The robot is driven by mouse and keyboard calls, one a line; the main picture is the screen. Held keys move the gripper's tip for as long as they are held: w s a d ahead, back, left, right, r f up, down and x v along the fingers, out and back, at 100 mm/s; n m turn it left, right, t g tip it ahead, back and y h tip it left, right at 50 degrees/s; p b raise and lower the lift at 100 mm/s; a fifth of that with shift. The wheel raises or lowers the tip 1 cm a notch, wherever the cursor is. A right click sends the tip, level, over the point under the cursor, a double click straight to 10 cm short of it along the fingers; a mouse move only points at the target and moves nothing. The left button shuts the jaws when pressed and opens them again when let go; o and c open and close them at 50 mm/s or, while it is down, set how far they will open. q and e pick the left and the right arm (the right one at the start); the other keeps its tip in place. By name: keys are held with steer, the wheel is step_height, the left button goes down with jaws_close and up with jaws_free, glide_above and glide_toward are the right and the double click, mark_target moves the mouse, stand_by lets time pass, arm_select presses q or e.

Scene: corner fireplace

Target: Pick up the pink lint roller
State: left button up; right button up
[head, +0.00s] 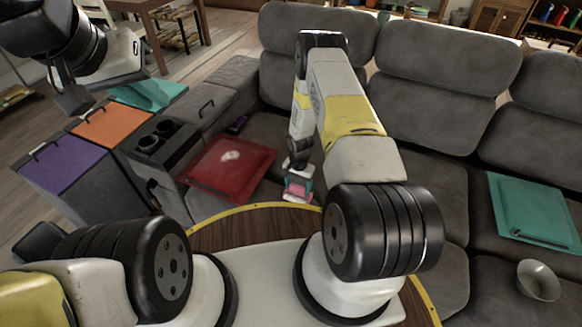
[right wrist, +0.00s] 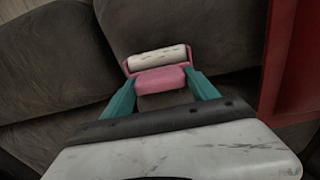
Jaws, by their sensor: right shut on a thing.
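The pink lint roller (right wrist: 160,78) has a pink handle and frame and a white roll. In the right wrist view, my right gripper (right wrist: 162,84) is shut on its pink part, with a teal finger on each side. The white roll faces away from the gripper. In the head view the pink lint roller (head: 297,196) shows small between the fingers of my right gripper (head: 298,186), low in front of the sofa seat.
A grey sofa (head: 440,105) fills the middle and right. A red cushion or folder (head: 230,168) lies left of my right gripper. A teal one (head: 530,208) and a bowl (head: 538,280) are at right. Bins with purple (head: 62,168) and orange (head: 113,124) lids stand at left.

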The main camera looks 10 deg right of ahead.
steer(key=shift+r, duration=0.2)
steer(key=shift+r, duration=0.25)
step_height(320, 180, up, 3)
steer(key=shift+r, duration=0.1)
steer(key=s+a, duration=0.2)
steer(key=s, duration=0.5)
steer(key=s+a+r, duration=0.1)
steer(key=s+a, duration=0.2)
steer(key=s, duration=0.5)
steer(key=shift+a, duration=0.15)
